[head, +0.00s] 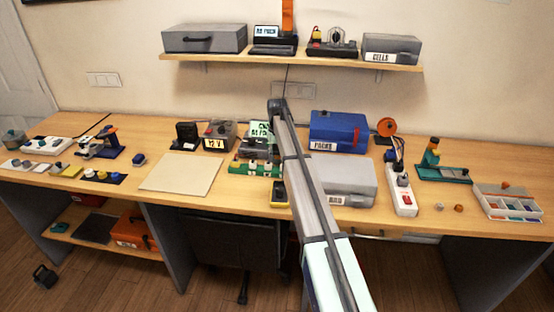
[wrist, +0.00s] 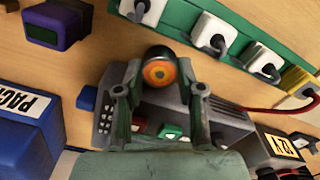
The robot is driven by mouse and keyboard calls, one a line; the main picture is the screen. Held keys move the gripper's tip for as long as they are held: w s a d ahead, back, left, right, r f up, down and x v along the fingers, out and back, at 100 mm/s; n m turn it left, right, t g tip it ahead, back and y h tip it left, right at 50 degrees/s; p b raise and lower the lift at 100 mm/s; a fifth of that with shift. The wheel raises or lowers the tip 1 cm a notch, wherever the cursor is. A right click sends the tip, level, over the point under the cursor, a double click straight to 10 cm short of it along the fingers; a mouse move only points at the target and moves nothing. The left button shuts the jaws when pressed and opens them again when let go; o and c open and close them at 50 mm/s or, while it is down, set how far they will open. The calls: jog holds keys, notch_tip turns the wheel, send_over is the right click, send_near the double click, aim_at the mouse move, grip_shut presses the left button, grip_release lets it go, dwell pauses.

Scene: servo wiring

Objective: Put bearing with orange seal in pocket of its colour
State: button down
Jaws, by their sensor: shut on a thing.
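In the wrist view my gripper (wrist: 160,86) is shut on a dark round bearing with an orange seal (wrist: 160,72). The bearing sits between the two fingertips, its orange face toward the camera. In the head view my arm rises through the middle of the picture, and I cannot make out the fingers or the held bearing. A pale tray with coloured pockets (head: 513,216) stands at the right end of the table, far from my arm's end; red and blue show among its pockets. A small orange-brown piece lies at its back edge.
Two small round pieces, one greyish (head: 439,206) and one orange-brown (head: 458,208), lie left of the tray. A white power strip (head: 402,199), a grey case (head: 345,182) and a blue box (head: 338,130) stand between my arm and the tray. A green plug strip (wrist: 240,30) is below the gripper.

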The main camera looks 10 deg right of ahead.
aim_at(277, 156)
jog(key=shift+f, duration=1.2)
jog(key=shift+f, duration=0.2)
jog(key=c, duration=1)
grip_release()
notch_tip(277, 156, up, 12)
jog(key=b, duration=0.2)
jog(key=shift+r+b, duration=0.2)
jog(key=shift+b, duration=0.1)
jog(key=shift+c, duration=0.3)
